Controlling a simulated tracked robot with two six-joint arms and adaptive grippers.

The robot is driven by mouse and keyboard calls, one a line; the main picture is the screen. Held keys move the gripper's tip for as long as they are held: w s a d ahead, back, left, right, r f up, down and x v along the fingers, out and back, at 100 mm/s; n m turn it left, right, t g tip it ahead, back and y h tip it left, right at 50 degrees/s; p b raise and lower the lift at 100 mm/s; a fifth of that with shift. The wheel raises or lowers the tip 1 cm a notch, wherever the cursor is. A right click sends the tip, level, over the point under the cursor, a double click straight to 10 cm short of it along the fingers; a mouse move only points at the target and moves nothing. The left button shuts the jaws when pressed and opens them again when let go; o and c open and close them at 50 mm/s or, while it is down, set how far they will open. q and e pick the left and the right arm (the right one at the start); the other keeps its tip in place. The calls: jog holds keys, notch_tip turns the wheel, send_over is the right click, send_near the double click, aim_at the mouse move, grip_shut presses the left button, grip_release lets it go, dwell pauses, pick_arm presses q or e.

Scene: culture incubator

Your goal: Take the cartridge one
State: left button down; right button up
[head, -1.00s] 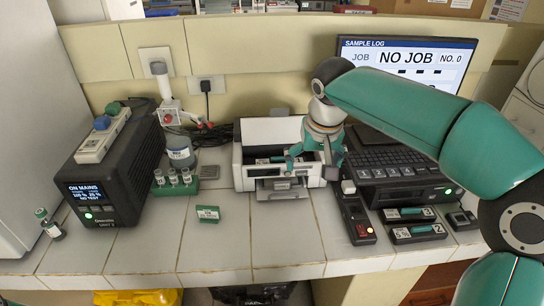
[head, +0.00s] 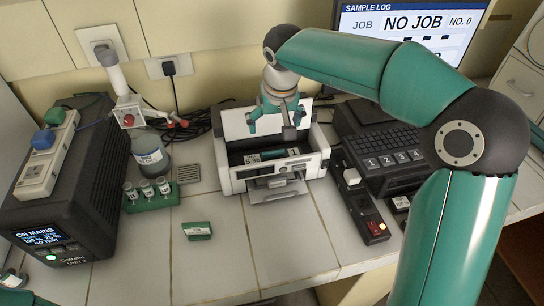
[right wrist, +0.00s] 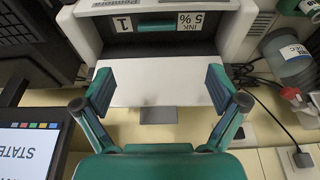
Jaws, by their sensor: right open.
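Cartridge one (head: 272,155) lies inside the open white printer (head: 229,183), its teal top and white label showing. In the right wrist view the cartridge (right wrist: 155,26) sits in the dark slot, with labels reading "INK 5%" and "1". My right gripper (head: 276,124) is open and empty above the rear of the printer, in front of its raised white lid (head: 235,122). In the right wrist view the open fingers (right wrist: 160,88) stand either side of the white lid, apart from the cartridge. My left gripper is not in view.
A small green labelled block (head: 197,231) lies on the tiles at the front left. A green vial rack (head: 151,201) and a bottle (head: 149,152) stand left of the printer. A black handheld device (head: 366,213) and keyboard unit (head: 383,145) are close on the right.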

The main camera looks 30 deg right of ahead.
send_over(273, 151)
jog(key=s+a, duration=0.1)
jog(key=f, duration=0.6)
jog(key=shift+s+f, duration=0.2)
jog(key=shift+d+f+p, duration=0.1)
jog(key=shift+f+p, duration=0.2)
jog(key=shift+f, duration=0.05)
jog(key=x, duration=0.2)
jog(key=p+x, duration=0.1)
jog(key=x, duration=0.1)
jog(key=shift+s+d, duration=0.2)
jog(key=shift+s, duration=0.05)
jog(key=shift+w+f+p, duration=0.2)
jog(key=shift+f+p, duration=0.1)
jog(key=shift+f, duration=0.35)
jog(key=c, duration=1.5)
